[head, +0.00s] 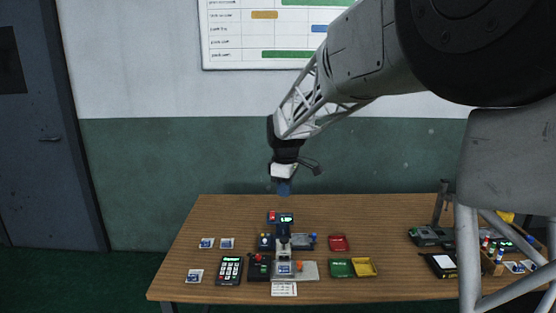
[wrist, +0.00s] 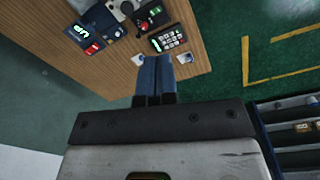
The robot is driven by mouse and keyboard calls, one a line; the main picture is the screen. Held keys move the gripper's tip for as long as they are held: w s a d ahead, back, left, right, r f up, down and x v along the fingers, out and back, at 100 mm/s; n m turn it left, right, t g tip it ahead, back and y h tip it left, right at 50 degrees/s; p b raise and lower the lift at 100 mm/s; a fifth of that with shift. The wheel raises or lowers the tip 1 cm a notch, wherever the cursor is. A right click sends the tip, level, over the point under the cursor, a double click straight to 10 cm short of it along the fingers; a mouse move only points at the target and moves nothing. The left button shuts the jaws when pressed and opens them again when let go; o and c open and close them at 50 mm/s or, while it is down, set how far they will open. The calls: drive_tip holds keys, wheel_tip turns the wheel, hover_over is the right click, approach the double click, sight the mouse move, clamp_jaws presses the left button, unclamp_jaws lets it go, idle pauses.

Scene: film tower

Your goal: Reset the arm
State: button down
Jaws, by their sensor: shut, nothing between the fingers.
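My gripper (head: 284,189) hangs above the back of the wooden table in the head view, clear of everything on it. In the wrist view its two blue fingers (wrist: 154,72) are pressed together with nothing between them. My arm reaches in from the upper right of the head view and slants down to the gripper. Below the gripper stands a dark device with a lit display (head: 286,218) above a grey base plate (head: 308,270).
The wooden table (head: 180,272) holds a keypad (head: 229,270), small cards (head: 195,276), and red (head: 339,242), green (head: 341,268) and yellow (head: 364,267) trays. More gear, including a dark box (head: 440,265), crowds the right side. A wall chart (head: 265,35) hangs behind. The air around the gripper is free.

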drive_tip(key=s+d+r+m, duration=0.1)
drive_tip(key=s+d+m, duration=0.1)
drive_tip(key=s+d, duration=0.35)
drive_tip(key=s+d+r+m+t, duration=0.1)
drive_tip(key=s+d+m, duration=0.15)
drive_tip(key=s, duration=0.65)
drive_tip(key=s+d+r+m, duration=0.2)
drive_tip(key=s+d+m, duration=0.1)
drive_tip(key=s, duration=0.5)
drive_tip(key=s+d+f+m, duration=0.2)
drive_tip(key=s, duration=0.5)
drive_tip(key=s+d+f+m, duration=0.1)
drive_tip(key=s+f+m, duration=0.1)
drive_tip(key=s, duration=0.5)
drive_tip(key=s+d+f+m+t, duration=0.1)
drive_tip(key=s+d+f+m, duration=0.1)
drive_tip(key=s, duration=0.5)
drive_tip(key=shift+s+d+f+m, duration=0.2)
drive_tip(key=shift+d+f+m, duration=0.1)
drive_tip(key=shift+m, duration=0.25)
